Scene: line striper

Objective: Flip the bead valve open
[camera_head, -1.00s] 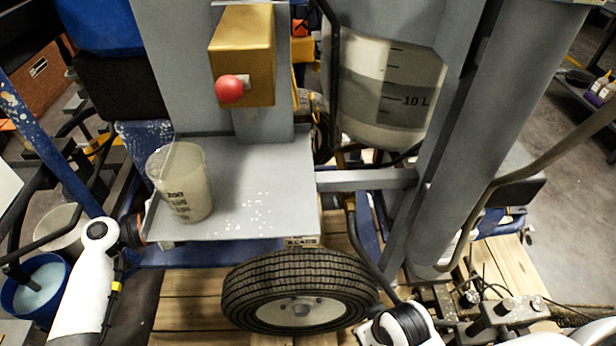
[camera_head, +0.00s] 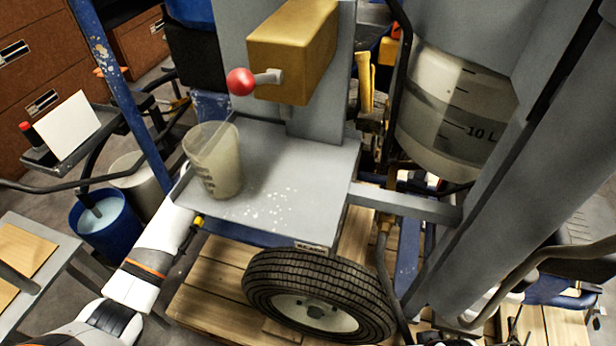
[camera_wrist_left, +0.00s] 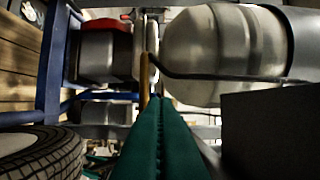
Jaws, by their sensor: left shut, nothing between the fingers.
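The bead valve is a yellow box (camera_head: 292,50) on a grey post, with a short grey lever ending in a red ball (camera_head: 240,82). The lever sticks out from the box's left side in the head view. A clear cup (camera_head: 214,160) stands on the grey tray (camera_head: 300,205) below it. My left arm comes in from the lower left in the head view, and its far end passes out of sight by the tray's left edge. In the left wrist view my left gripper (camera_wrist_left: 160,102) shows green fingers pressed together and empty. The valve is not clear there. My right gripper is out of view.
White specks lie on the tray. A black tyre (camera_head: 320,295) is below the tray, also at left in the wrist view. A marked tank (camera_head: 450,110) and a thick grey column (camera_head: 510,180) stand at right. A blue bucket (camera_head: 105,225) is at left.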

